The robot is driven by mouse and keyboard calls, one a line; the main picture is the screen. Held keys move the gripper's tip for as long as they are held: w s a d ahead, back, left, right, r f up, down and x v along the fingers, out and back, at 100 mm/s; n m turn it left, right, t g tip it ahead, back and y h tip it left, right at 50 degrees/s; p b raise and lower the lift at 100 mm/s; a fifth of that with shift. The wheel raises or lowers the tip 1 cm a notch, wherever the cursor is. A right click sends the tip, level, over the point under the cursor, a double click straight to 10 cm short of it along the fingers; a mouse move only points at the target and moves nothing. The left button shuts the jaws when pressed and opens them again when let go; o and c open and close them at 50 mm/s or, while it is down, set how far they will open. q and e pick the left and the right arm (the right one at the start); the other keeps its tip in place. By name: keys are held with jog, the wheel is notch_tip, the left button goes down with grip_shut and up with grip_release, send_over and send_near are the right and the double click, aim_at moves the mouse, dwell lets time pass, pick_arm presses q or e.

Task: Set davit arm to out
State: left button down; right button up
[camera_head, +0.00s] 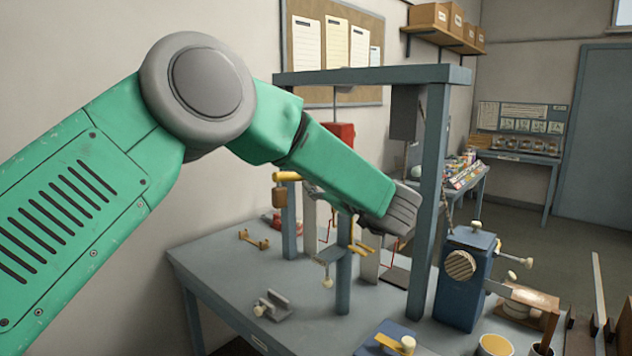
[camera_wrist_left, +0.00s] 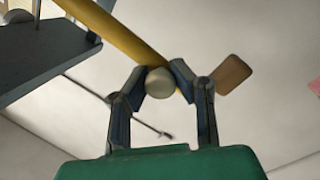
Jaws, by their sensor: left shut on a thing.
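In the left wrist view, a yellow bar (camera_wrist_left: 128,36), which looks like the davit arm, slants down from the upper left to my left gripper (camera_wrist_left: 161,74). The gripper's two blue-grey fingers are shut on the pale round knob (camera_wrist_left: 160,84) at the bar's lower end. My right gripper is not in view.
A blue-grey frame (camera_head: 436,180) stands close beside my wrist. The grey table (camera_head: 225,262) carries a blue box (camera_head: 466,285) with knobs at right, small clamps and a short blue post (camera_head: 343,275). The table's left front is mostly clear.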

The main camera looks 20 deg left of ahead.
pick_arm(q)
jog(key=c, duration=1.4)
grip_release()
jog(key=shift+f, duration=0.3)
jog(key=shift+o, duration=0.5)
jog(key=shift+w, duration=0.1)
jog(key=shift+r, duration=0.1)
jog(key=shift+d, duration=0.1)
jog(key=shift+s+d, duration=0.2)
jog(key=shift+d, duration=0.05)
jog(key=v, duration=1.1)
jog(key=shift+d, duration=0.25)
jog(key=shift+a, duration=0.1)
